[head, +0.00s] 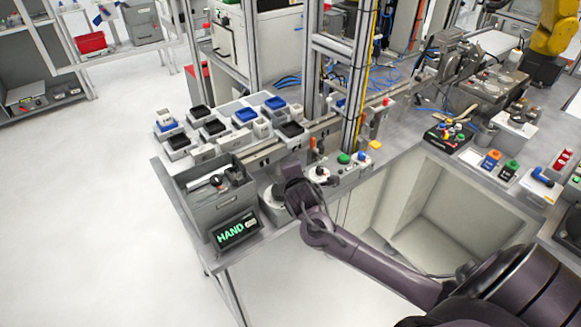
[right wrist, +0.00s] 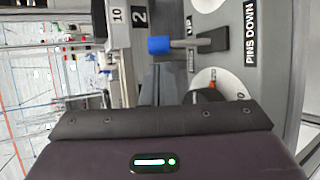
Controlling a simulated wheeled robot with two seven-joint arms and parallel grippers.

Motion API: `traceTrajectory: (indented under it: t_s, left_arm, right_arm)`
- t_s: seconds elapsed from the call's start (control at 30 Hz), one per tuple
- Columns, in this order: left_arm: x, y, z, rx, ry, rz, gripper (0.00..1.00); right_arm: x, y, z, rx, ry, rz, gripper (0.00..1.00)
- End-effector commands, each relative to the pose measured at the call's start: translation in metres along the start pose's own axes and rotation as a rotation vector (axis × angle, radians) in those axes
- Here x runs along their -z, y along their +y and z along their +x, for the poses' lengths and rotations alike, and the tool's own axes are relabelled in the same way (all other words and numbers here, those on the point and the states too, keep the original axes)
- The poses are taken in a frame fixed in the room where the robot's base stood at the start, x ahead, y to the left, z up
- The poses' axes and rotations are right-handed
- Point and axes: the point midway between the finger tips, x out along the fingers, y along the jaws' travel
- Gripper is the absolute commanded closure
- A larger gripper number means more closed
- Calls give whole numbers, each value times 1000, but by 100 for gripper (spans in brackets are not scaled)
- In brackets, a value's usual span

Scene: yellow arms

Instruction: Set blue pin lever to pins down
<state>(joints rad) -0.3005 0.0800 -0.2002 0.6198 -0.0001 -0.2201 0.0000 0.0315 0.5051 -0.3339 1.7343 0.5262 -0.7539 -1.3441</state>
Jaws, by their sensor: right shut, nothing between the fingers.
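The knob is on the left, on the side away from the black "PINS DOWN" label (right wrist: 250,33). A partly covered label ending in "UP" lies beside the lever. My right gripper (right wrist: 160,72) is shut and empty, just below the blue knob in this view; whether they touch I cannot tell. In the head view my right gripper (head: 296,182) is over the bench's left part and the lever cannot be made out. My left gripper is out of view.
A white round dial (right wrist: 215,82) is close to the lever. In the head view a grey bin (head: 205,205) and a "HAND" display (head: 237,230) stand left of my gripper. Trays of blue and black parts (head: 245,115) and a metal frame post are behind it.

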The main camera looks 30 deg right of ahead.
Motion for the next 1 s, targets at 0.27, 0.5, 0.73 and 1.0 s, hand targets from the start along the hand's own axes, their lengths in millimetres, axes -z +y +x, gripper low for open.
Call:
traceTrajectory:
  t_s: [0.27, 0.5, 0.73, 1.0]
  left_arm:
    - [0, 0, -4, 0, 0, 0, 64]
    - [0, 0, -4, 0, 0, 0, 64]
    - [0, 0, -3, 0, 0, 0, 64]
    - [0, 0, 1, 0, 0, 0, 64]
  right_arm:
    - [0, 0, 22, -1, -1, 0, 100]
    - [0, 0, 24, -1, 0, 0, 100]
    - [0, -1, 23, -9, -1, 4, 100]
    - [-1, -1, 20, -56, 0, 25, 100]
